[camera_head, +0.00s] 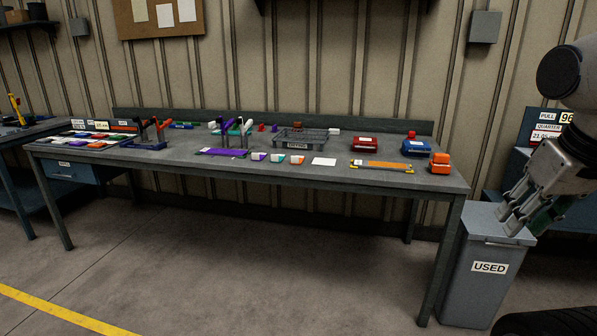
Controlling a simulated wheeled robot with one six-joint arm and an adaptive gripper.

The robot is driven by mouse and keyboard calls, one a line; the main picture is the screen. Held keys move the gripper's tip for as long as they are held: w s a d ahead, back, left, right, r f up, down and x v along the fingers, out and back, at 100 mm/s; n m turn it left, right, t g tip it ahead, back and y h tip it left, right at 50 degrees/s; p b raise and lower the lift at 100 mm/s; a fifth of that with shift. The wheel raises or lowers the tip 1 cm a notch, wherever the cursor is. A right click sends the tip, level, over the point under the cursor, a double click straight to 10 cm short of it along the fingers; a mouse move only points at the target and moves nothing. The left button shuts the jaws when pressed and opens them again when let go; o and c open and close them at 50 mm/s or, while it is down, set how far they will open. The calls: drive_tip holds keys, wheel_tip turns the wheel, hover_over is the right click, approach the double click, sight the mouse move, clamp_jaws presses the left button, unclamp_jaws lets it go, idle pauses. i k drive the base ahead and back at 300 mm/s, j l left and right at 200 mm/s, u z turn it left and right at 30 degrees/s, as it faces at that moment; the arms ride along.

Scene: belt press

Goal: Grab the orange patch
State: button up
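A flat orange strip (383,165) lies near the front right of the long grey workbench, with small yellow pieces at its ends. An upright orange block-like object (440,162) stands just right of it, near the bench's right corner. I cannot tell which of these is the orange patch. My gripper (509,220) points down at the far right, beyond the bench's end and over the grey bin marked USED (468,275). It is well apart from both orange things. A dark green thing (546,213) shows beside the fingers; whether it is held is unclear.
The workbench (300,178) also bears a wire basket (301,137), a red box (364,145), a blue box (416,147), a white card (324,162), a purple strip (222,152) and small coloured pieces. Floor (240,265) in front is clear.

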sight(297, 159)
drive_tip(key=i, duration=1)
drive_tip(key=i+l+u, duration=0.1)
drive_tip(key=i, duration=0.9)
drive_tip(key=i+u, duration=0.2)
drive_tip(key=i+l, duration=0.05)
drive_tip(key=i, duration=0.05)
